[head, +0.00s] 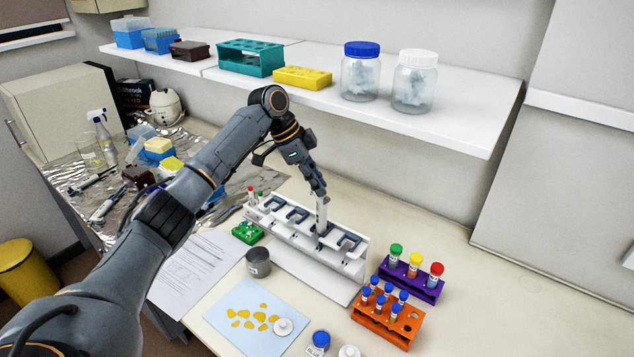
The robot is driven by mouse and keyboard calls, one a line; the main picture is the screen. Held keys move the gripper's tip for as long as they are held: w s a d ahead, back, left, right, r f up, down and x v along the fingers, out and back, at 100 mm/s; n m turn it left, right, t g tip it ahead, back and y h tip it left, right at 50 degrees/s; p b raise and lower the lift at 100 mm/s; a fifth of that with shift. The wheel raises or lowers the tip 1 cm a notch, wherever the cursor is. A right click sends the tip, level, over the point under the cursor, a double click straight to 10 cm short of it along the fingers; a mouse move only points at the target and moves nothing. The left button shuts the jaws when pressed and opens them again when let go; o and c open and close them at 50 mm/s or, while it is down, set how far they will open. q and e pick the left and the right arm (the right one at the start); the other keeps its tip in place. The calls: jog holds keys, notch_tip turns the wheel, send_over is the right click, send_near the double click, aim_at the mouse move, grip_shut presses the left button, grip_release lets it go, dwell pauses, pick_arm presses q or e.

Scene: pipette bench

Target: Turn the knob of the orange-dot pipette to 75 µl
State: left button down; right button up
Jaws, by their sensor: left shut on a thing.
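A white pipette (322,215) stands upright in the white rack (297,262) on the bench. My left gripper (319,190) comes down from above and is shut on the top of this pipette, where its knob is. The fingers hide the knob, and I cannot make out an orange dot or the volume reading at this size. The other slots of the rack to the left show dark holders. My right gripper is not in view.
An orange rack (377,327) with blue-capped tubes and a purple rack (425,291) stand to the right. A metal cup (258,263) and a light blue sheet (238,303) lie in front. The shelf (447,132) overhangs behind.

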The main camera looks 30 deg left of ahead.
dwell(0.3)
pick_arm(q)
jog(key=shift+w+m+g, duration=0.1)
jog(key=shift+m+g, duration=0.3)
jog(key=shift+m, duration=0.5)
jog(key=c, duration=1.4)
grip_release()
jog(key=shift+c, duration=0.2)
